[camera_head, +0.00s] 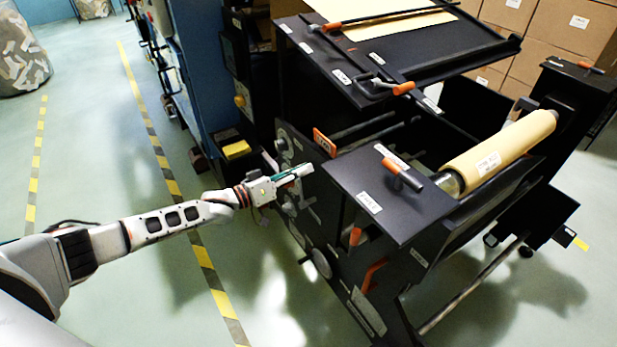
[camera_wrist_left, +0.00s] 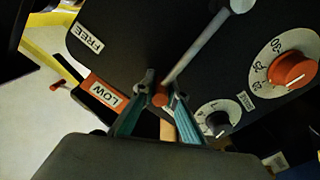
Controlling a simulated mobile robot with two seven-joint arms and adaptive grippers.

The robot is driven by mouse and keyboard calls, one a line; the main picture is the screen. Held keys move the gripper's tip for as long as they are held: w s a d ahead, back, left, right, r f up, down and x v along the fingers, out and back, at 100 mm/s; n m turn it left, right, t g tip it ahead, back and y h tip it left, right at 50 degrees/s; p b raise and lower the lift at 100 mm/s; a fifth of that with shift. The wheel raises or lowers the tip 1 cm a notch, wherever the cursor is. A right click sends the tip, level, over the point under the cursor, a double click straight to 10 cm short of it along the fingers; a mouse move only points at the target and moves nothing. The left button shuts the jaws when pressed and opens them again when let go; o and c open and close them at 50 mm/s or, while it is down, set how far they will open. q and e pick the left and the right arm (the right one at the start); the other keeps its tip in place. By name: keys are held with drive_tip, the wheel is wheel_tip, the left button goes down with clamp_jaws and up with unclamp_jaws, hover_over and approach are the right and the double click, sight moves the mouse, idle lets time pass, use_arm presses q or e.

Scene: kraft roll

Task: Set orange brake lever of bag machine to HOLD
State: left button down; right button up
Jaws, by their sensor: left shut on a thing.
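My left gripper (camera_head: 304,170) reaches the side panel of the black bag machine (camera_head: 350,225) in the head view. In the left wrist view its teal fingers (camera_wrist_left: 158,103) are shut around the orange end of a lever (camera_wrist_left: 168,131). The lever's grey metal rod (camera_wrist_left: 200,48) runs up and right to a round end at the top edge. A white FREE label (camera_wrist_left: 84,38) is on the panel, left of the rod. No HOLD label can be read; the fingers hide part of the lever. My right gripper is not in view.
An orange plate marked LOW (camera_wrist_left: 105,93) is left of the fingers. A large dial with an orange knob (camera_wrist_left: 292,70) and a smaller black dial (camera_wrist_left: 217,119) are to the right. The kraft roll (camera_head: 500,152) lies on the machine. Open floor (camera_head: 150,285) surrounds my arm.

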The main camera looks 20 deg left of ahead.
sight(303, 162)
use_arm(q)
drive_tip(key=shift+w+a+f+n+b, duration=0.65)
drive_tip(key=shift+w+a+n, duration=0.05)
drive_tip(key=shift+a+n, duration=0.25)
drive_tip(key=shift+w+a+f+n+b, duration=0.65)
drive_tip(key=shift+a+n, duration=0.2)
drive_tip(key=shift+a, duration=0.05)
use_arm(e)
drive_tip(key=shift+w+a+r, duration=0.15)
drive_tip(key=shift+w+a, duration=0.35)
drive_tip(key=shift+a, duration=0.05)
use_arm(q)
drive_tip(key=shift+a, duration=0.1)
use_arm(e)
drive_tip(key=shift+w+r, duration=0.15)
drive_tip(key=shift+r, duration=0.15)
use_arm(q)
drive_tip(key=c, duration=2)
unclamp_jaws()
drive_tip(key=shift+w, duration=0.1)
drive_tip(key=shift+r, duration=0.1)
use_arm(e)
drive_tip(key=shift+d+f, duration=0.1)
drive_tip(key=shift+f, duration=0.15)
use_arm(q)
drive_tip(key=shift+r, duration=0.1)
